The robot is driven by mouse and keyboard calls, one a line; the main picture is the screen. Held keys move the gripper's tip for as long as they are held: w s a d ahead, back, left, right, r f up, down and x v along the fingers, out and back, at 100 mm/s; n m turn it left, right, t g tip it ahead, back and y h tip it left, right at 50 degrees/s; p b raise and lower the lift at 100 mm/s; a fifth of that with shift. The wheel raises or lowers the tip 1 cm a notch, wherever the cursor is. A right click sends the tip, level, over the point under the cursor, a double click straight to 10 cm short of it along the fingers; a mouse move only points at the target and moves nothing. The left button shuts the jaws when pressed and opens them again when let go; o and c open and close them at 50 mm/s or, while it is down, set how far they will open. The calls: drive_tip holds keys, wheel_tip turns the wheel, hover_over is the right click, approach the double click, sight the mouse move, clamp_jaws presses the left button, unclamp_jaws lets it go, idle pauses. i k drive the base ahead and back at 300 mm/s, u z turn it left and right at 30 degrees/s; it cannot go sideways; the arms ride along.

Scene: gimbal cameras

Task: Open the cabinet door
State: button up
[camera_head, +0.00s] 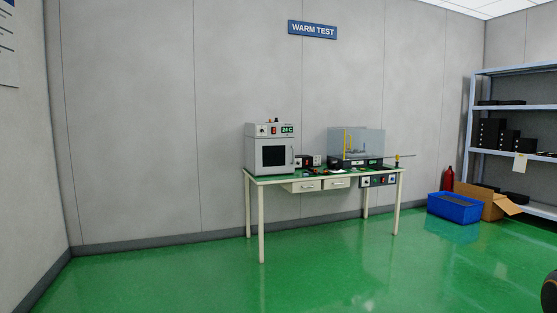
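A small light-grey cabinet (270,150) stands on the left end of a workbench, across the room against the back wall. Its front has a door with a dark window (277,156) and a dark upright handle at the door's right edge. The door looks shut. A control panel above it shows a green "24 C" readout and a red switch. My gripper is not in view. A dark rounded object is cut off at the lower right edge, and I cannot tell what it is.
The workbench (250,182) also bears a clear-walled apparatus (362,142) and small boxes. A blue crate (454,208), a cardboard box (493,206), a red cylinder (447,179) and a shelf rack (473,110) stand at right. The green floor (200,275) before the bench is clear.

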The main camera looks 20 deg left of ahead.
sight(273, 155)
drive_tip(key=u, duration=0.25)
drive_tip(key=i, duration=0.8)
drive_tip(key=u, duration=0.85)
drive_tip(key=i, duration=1.8)
drive_tip(key=u, duration=0.25)
drive_tip(key=i, duration=1.7)
drive_tip(key=z, duration=0.8)
drive_tip(key=i, duration=1.85)
drive_tip(key=z, duration=0.7)
